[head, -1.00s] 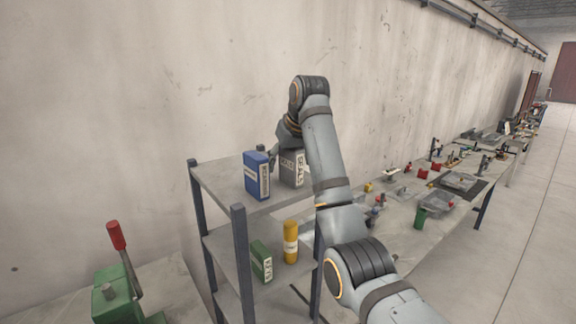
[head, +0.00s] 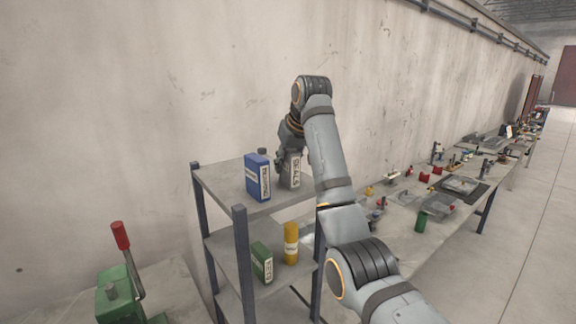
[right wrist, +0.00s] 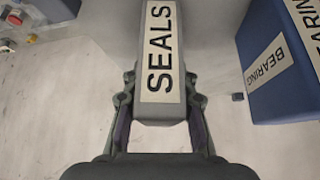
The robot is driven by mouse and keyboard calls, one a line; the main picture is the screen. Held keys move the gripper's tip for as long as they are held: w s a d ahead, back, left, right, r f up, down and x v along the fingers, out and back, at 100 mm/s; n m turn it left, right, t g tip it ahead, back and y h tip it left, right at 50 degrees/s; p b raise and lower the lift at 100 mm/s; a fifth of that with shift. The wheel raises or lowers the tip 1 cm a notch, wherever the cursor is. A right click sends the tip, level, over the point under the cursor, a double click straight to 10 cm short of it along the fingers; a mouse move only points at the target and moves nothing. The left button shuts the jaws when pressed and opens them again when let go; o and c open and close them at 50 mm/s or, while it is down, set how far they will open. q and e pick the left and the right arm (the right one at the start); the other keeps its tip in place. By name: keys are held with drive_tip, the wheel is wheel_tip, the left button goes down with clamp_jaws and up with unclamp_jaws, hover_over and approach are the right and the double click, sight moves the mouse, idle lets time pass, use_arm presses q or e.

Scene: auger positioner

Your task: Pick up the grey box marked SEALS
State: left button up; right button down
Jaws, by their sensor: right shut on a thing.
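The grey box marked SEALS (head: 291,170) is on the top shelf of the rack in the head view, just right of a blue box. In the right wrist view the SEALS box (right wrist: 160,60) sits between my gripper's fingers, its white label facing the camera. My right gripper (head: 284,156) is shut on the box, one finger along each side in the right wrist view (right wrist: 160,105). Whether the box touches the shelf is hard to tell. My left gripper is not in view.
The blue box marked BEARING (head: 258,177) stands close beside the SEALS box on the top shelf (head: 225,180). A long cluttered bench (head: 405,235) runs off to the right.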

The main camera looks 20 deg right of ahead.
drive_tip(key=shift+r+b, duration=0.15)
drive_tip(key=shift+b, duration=0.15)
wheel_tip(320, 180, up, 2)
drive_tip(key=shift+r+b, duration=0.1)
drive_tip(key=shift+b, duration=1.1)
drive_tip(key=s+r+b, duration=0.1)
drive_tip(key=b, duration=0.2)
drive_tip(key=s+a+r+b, duration=0.1)
drive_tip(key=b, duration=0.3)
drive_tip(key=shift+s+r, duration=0.4)
drive_tip(key=s+a+r+b, duration=0.3)
drive_tip(key=s+r, duration=0.4)
drive_tip(key=s, duration=0.3)
drive_tip(key=shift+s+a+r+b, duration=0.2)
drive_tip(key=shift+a+b, duration=0.1)
drive_tip(key=shift+b, duration=0.5)
drive_tip(key=shift+w, duration=0.1)
